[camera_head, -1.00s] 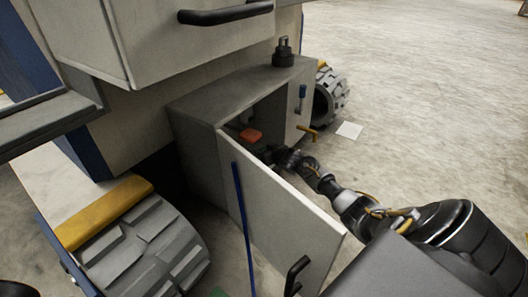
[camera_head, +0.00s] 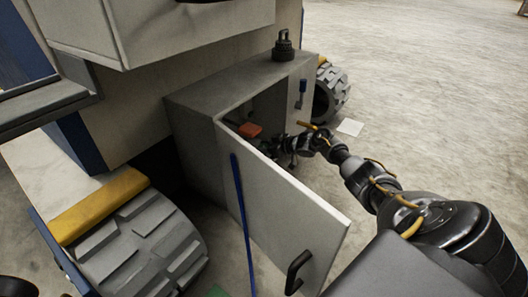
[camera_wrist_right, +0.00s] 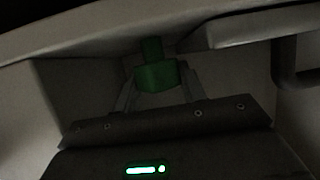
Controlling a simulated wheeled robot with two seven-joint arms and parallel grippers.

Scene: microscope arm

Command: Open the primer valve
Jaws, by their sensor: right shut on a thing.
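A green block-shaped handle (camera_wrist_right: 157,76) on a short green stem shows in the right wrist view, inside a dim pale enclosure. I take it to be the primer valve's handle; no label shows. My right gripper (camera_wrist_right: 158,88) is shut on it, one finger on each side. In the head view my right gripper (camera_head: 278,147) is inside the open cabinet (camera_head: 190,105), low behind the open door (camera_head: 290,210). There the green handle is hidden, and an orange-red piece (camera_head: 249,130) shows left of the gripper. My left gripper is not in view.
The open door, with a black handle (camera_head: 297,271) and a blue strip (camera_head: 242,220), stands close left of my right arm. A blue lever (camera_head: 301,93) is on the cabinet's front. Treaded wheels (camera_head: 140,255) flank the cabinet.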

